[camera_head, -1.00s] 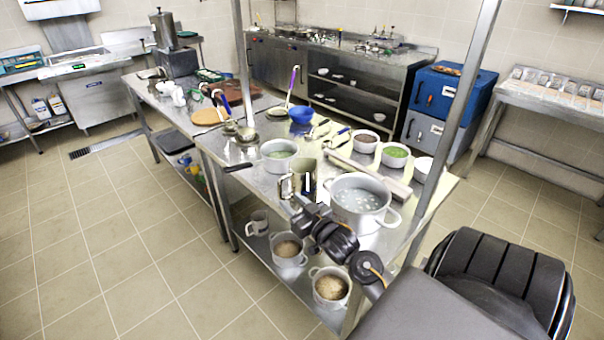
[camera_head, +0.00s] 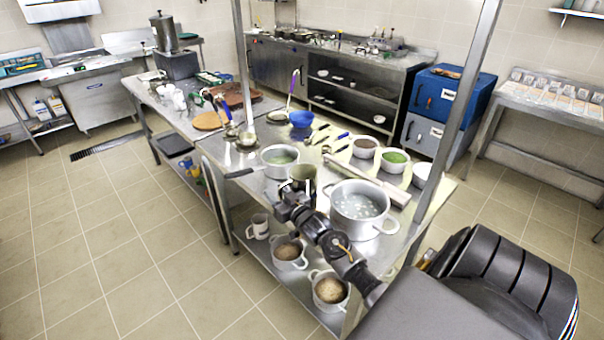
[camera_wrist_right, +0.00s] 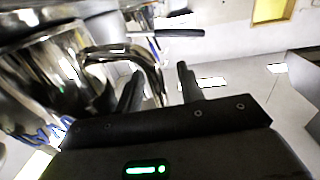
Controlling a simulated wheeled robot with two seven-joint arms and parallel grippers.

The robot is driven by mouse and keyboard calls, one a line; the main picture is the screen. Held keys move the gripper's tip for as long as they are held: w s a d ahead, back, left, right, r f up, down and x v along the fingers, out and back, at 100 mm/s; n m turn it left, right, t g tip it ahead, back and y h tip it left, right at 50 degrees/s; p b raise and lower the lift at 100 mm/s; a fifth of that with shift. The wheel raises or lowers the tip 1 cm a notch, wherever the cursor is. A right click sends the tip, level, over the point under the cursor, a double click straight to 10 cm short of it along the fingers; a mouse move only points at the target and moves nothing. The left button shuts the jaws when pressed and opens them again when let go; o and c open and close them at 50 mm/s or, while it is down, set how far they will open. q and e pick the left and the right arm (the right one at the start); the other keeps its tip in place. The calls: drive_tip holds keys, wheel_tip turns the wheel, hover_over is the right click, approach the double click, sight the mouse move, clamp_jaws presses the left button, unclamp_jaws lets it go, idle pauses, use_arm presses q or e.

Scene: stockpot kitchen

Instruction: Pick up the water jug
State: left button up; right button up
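The water jug (camera_head: 304,176) is a shiny metal jug standing upright on the steel table, between the saucepan and the big pot. In the right wrist view the jug (camera_wrist_right: 45,75) fills the left side, with its curved handle (camera_wrist_right: 125,52) reaching toward my fingers. My right gripper (camera_head: 287,192) is at the jug's near side, hiding its lower part. In the wrist view my right gripper (camera_wrist_right: 161,84) is open, with part of the handle showing between its two fingers; I cannot tell whether they touch it. My left gripper is not in view.
A big pot (camera_head: 346,207) stands close right of my right gripper, and a saucepan (camera_head: 279,167) stands behind left. A post (camera_head: 455,110) rises at the table's right. Pots (camera_head: 289,265) and a mug (camera_head: 260,222) sit on the lower shelf. The left floor is clear.

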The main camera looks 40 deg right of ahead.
clamp_jaws()
drive_tip(key=shift+r, duration=0.25)
idle(0.3)
